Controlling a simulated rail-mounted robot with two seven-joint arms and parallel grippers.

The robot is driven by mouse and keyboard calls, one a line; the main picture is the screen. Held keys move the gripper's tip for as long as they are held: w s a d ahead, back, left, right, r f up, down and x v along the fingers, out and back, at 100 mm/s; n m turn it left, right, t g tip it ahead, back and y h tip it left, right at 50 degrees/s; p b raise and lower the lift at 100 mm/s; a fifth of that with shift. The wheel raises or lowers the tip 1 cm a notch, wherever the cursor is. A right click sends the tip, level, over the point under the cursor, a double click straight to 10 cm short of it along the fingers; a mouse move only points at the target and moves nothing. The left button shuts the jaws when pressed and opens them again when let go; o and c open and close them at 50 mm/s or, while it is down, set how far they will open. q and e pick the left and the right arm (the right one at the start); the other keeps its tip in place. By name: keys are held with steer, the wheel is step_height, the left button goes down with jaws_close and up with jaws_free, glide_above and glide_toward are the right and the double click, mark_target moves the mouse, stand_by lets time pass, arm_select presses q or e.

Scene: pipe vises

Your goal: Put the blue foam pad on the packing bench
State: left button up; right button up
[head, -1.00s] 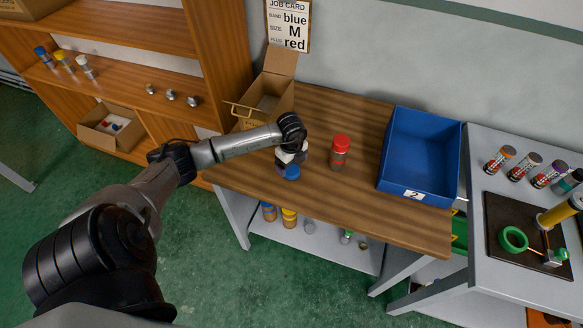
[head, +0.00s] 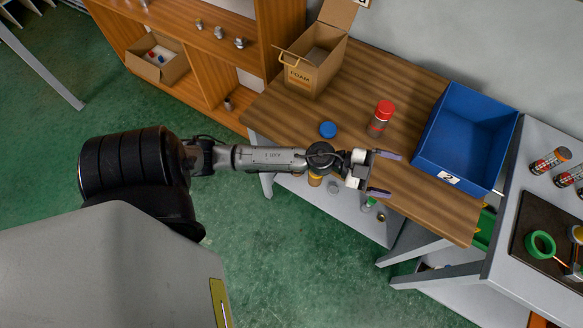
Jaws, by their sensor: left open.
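A round blue foam pad (head: 328,130) lies on the wooden packing bench (head: 290,112), near its front edge and left of the red-capped bottle. My left gripper (head: 383,173) is open with nothing between its fingers. In the picture it is to the right of and below the pad, apart from it, over the bench's front part. My right gripper is not in view.
A cardboard box marked FOAM (head: 302,77) stands at the bench's back left. A red-capped bottle (head: 379,121) stands mid-bench, left of a blue bin (head: 437,165). A grey table (head: 510,245) with several canisters stands right. A wooden shelf (head: 190,25) stands left.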

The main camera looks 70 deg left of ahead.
arm_select(q)
steer(key=s+a+f+n+g+y, duration=0.35)
steer(key=s+f+n+y, duration=0.35)
steer(key=s+n+y, duration=0.5)
steer(key=s+d+f+g, duration=0.2)
steer(key=s+g, duration=0.2)
steer(key=s, duration=0.2)
steer(key=s+d+f+g+h, duration=0.1)
steer(key=s+d+f+g, duration=0.2)
steer(key=s, duration=0.3)
steer(key=shift+s+d+f+n+g, duration=0.3)
steer(key=shift+s+f+n+g, duration=0.1)
steer(key=shift+g, duration=0.35)
step_height(320, 180, down, 23)
steer(key=b, duration=2.3)
